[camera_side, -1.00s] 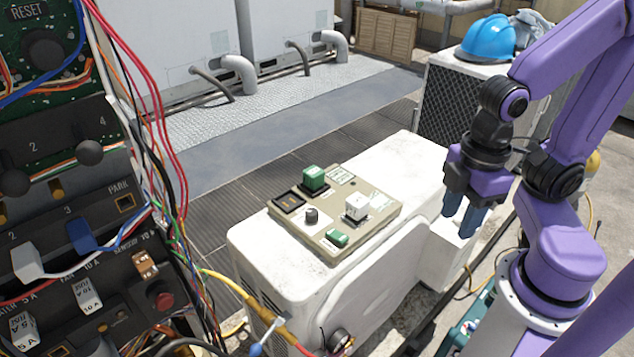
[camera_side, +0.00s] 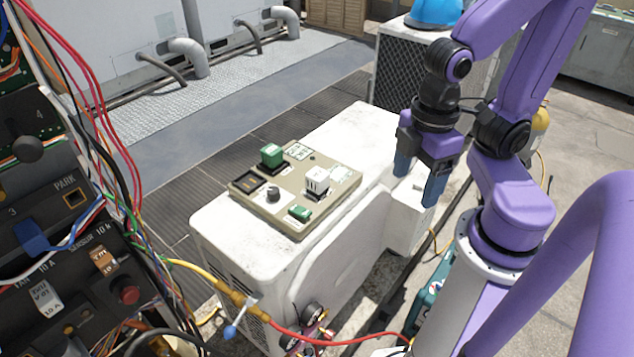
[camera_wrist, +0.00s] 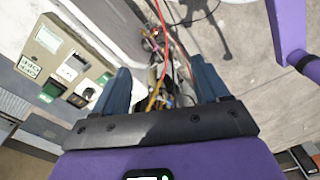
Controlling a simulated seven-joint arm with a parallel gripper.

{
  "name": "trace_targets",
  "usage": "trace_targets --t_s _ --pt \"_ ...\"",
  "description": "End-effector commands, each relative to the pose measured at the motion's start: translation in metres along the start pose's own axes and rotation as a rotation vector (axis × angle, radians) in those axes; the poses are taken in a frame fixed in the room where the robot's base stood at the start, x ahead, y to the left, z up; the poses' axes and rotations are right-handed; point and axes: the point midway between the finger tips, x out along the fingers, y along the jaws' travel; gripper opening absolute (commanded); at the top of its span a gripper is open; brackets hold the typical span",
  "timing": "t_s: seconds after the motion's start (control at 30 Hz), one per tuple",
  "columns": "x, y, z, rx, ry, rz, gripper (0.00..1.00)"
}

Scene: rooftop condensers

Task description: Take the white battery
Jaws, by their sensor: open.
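The white battery (camera_side: 317,180) is a small white block standing upright in a dark seat on a beige panel (camera_side: 331,200). The panel lies on top of a white condenser unit. My gripper (camera_side: 420,175) is open and empty, to the right of the battery and apart from it, by the condenser's right end. In the wrist view the battery (camera_wrist: 72,66) shows on the panel at the upper left, outside the space between my gripper's blue fingers (camera_wrist: 161,72). Small print on the panel is unreadable.
The panel also carries a green block (camera_side: 271,155), a dark empty-looking socket (camera_side: 247,182), a knob (camera_side: 273,194) and a small green piece (camera_side: 300,213). A wired control rack (camera_side: 60,235) stands at the left. Hoses and gauges (camera_side: 312,312) are in front. The condenser top behind the panel is clear.

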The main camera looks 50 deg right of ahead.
Motion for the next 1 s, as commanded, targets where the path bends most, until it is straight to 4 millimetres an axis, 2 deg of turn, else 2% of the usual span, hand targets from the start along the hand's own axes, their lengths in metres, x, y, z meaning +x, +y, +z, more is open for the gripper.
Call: trace_targets --t_s 0.3,0.47,0.8,1.0 --pt "0.0 0.001 -0.001 0.009 0.0 0.0 0.79" --pt "0.0 0.013 -0.012 0.149 -0.002 0.002 0.79" --pt "0.0 0.077 -0.057 0.841 -0.008 0.011 0.79" --pt "0.003 0.121 -0.075 1.264 -0.011 0.017 0.79"
